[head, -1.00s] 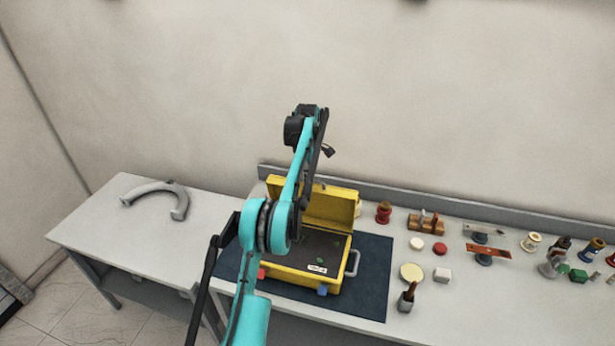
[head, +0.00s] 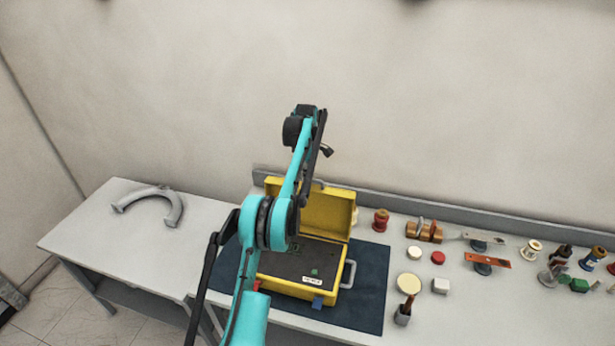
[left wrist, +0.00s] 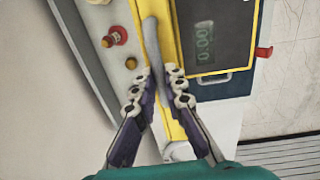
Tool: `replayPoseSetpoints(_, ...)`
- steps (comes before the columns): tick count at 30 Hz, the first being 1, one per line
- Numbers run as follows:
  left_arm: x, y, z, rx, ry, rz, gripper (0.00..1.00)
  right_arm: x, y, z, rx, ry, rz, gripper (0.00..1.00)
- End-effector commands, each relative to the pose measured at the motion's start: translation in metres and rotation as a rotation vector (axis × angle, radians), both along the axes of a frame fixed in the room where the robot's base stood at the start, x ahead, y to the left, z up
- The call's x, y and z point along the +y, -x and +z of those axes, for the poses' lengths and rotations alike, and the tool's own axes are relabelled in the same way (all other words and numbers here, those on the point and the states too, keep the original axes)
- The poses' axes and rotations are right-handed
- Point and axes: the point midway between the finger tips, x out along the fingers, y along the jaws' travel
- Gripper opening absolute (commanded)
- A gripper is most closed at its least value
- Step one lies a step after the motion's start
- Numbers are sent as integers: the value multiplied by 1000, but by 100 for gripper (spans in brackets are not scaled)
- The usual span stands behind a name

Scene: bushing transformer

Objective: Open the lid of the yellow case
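The yellow case (head: 324,291) sits on a dark blue mat. Its lid (head: 328,213) stands raised at the back, and the dark panel inside is exposed. My left arm reaches across the case in the head view, hiding part of it and its own gripper. In the left wrist view my left gripper (left wrist: 160,73) is open, its fingertips either side of a grey bar along the yellow lid edge (left wrist: 167,30). I cannot tell whether the fingers touch it. The panel's green display (left wrist: 204,43) lies right of the lid. My right gripper is not in view.
The mat (head: 370,280) has some bare room right of the case. Red and white pieces, spools and tools, including a red spool (head: 380,219), crowd the bench to the right. A grey curved piece (head: 150,203) lies on the left table. A wall stands close behind.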

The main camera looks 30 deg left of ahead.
Motion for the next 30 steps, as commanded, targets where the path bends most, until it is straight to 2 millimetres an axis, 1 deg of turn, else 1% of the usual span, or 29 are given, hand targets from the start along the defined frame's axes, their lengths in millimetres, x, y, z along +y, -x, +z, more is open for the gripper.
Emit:
replayPoseSetpoints(1,0,0,0,0,0,1,19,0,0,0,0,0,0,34)
replayPoseSetpoints(3,0,0,0,0,0,1,32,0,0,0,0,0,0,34)
replayPoseSetpoints(11,0,0,1,0,0,0,32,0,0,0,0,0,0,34)
replayPoseSetpoints(14,0,0,5,0,0,0,32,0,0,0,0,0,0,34)
replayPoseSetpoints(17,0,1,19,0,0,0,32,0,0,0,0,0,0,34)
replayPoseSetpoints(22,0,3,50,0,0,1,32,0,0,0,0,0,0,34)
replayPoseSetpoints(30,0,3,71,0,0,1,32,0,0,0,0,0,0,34)
